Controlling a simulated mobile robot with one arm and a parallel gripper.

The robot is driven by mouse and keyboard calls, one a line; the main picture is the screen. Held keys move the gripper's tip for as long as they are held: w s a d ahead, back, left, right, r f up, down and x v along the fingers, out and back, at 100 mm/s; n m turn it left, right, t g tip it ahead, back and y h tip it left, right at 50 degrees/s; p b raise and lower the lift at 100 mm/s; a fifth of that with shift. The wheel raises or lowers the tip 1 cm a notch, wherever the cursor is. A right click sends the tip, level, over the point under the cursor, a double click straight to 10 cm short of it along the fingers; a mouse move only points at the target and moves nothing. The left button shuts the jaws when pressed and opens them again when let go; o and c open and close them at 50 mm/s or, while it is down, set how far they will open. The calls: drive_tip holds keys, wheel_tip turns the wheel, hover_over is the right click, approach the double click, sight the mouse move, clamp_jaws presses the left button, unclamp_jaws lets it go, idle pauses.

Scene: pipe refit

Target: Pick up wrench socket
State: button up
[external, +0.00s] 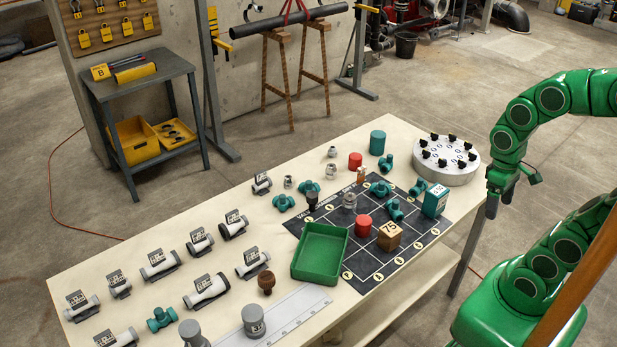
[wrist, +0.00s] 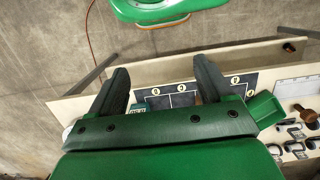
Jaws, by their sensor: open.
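Several small silvery metal pieces stand on the table, and I cannot tell for sure which is the wrench socket. One metal piece (external: 349,200) stands on the dark grid mat, another (external: 331,168) stands behind the mat, and a third (external: 288,182) is further left. My gripper (external: 501,197) hangs beyond the table's right end, away from all of them, with fingers apart and nothing between them. In the wrist view my gripper (wrist: 162,88) is open over the floor and table edge; the metal pieces cannot be made out there.
The table (external: 130,262) holds a green tray (external: 318,278), a wooden block (external: 389,236), red cylinders (external: 363,225), teal fittings (external: 396,209) and several labelled pipe pieces (external: 205,291). A round white disc with black knobs (external: 445,172) stands at the right end, nearest my gripper.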

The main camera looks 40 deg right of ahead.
drive_tip(key=shift+o, duration=0.2)
drive_tip(key=shift+w+r, duration=0.1)
drive_tip(key=m+t, duration=0.2)
drive_tip(key=m, duration=0.4)
hover_over(350, 196)
drive_tip(key=s, duration=0.1)
wheel_tip(350, 196, down, 18)
drive_tip(key=shift+r, duration=0.1)
drive_tip(key=shift+w+a+f, duration=0.15)
drive_tip(key=shift+f, duration=0.25)
drive_tip(key=shift+w+f, duration=0.15)
drive_tip(key=shift+f, duration=1.7)
drive_tip(key=shift+w+f, duration=0.15)
drive_tip(key=shift+f, duration=1.65)
drive_tip(key=c, duration=1.3)
